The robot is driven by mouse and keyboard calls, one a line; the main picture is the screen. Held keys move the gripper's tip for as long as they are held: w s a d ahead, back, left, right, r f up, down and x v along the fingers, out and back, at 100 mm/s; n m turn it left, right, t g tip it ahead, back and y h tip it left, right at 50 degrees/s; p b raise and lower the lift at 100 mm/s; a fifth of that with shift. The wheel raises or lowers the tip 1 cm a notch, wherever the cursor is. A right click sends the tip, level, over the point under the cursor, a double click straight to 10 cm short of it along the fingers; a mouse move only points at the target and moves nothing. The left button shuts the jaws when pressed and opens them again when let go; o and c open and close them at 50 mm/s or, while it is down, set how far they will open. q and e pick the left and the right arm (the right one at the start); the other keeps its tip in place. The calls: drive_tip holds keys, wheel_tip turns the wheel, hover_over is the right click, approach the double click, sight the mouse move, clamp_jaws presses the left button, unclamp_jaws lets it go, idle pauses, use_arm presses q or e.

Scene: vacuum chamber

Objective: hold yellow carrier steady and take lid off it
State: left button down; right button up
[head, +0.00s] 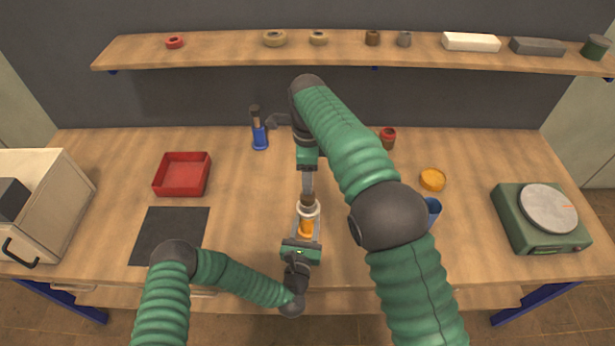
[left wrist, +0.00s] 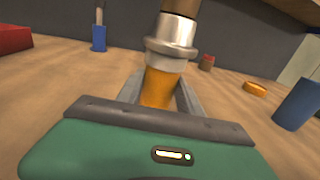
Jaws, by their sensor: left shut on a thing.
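The yellow carrier (head: 305,229) stands upright near the table's front middle. It also shows in the left wrist view (left wrist: 158,88). A pale metallic lid (head: 309,208) with a brown knob (head: 307,199) sits on its top; the lid's collar shows in the left wrist view (left wrist: 172,42). My left gripper (head: 306,236) is shut on the carrier's yellow body from the front, one finger on each side. My right gripper (head: 307,188) points down from behind, its fingers at the brown knob. Whether they are closed on the knob is not clear.
A blue cup (head: 433,211), partly behind my right arm, and a yellow round piece (head: 432,180) are at the right. A green device (head: 540,228) stands farther right. A red tray (head: 182,175), dark mat (head: 170,235) and blue holder (head: 260,138) are at the left. A shelf (head: 220,48) spans the back.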

sight(308, 198)
drive_tip(key=m, duration=0.8)
drive_tip(key=shift+f+m, duration=0.25)
drive_tip(key=shift+m, duration=0.05)
wheel_tip(308, 198, down, 8)
drive_tip(key=shift+r, duration=0.25)
